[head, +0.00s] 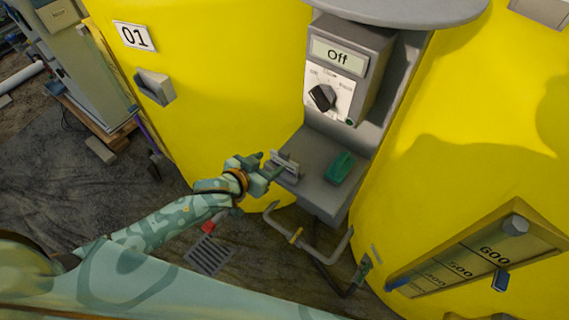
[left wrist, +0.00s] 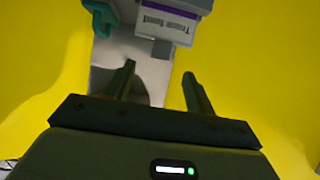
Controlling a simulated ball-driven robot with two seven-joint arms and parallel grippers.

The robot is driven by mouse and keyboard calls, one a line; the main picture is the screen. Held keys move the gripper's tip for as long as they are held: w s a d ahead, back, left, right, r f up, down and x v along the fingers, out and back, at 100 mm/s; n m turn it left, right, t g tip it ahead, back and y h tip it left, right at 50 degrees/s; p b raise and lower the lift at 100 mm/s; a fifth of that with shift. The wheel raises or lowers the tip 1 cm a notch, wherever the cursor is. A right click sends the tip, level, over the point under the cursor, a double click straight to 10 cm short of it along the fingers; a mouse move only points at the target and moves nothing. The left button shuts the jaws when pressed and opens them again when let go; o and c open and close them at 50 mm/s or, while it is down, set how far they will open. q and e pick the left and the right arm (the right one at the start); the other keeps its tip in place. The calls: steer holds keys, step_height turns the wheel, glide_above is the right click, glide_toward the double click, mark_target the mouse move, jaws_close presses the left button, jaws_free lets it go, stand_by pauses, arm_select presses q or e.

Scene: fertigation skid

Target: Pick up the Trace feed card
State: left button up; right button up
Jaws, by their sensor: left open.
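The Trace feed card (left wrist: 170,24), a pale card with a purple band and a dark printed label, shows at the top of the left wrist view. The print is blurred and only partly readable. In the head view a small grey-white piece (head: 285,165), which looks like this card, stands at the left end of the grey shelf. My left gripper (head: 271,165) is open at that shelf end, close to it. In the left wrist view the fingers (left wrist: 158,86) are apart with nothing between them, and the card lies beyond their tips. My right gripper is not in view.
A green object (head: 340,167) sits on the grey shelf (head: 318,190), right of the card. Above is a control box (head: 345,75) reading "Off" with a black knob. Yellow tanks (head: 215,90) flank the shelf closely. A pipe (head: 310,245) runs below it.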

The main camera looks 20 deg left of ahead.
mark_target(282, 153)
arm_select(q)
steer(key=x, duration=0.2)
steer(key=b+x, duration=0.1)
steer(key=x, duration=0.1)
steer(key=b+x, duration=0.1)
steer(key=x, duration=0.1)
steer(key=shift+w+r, duration=0.1)
steer(key=shift+w, duration=0.35)
steer(key=shift+s+r, duration=0.1)
jaws_close()
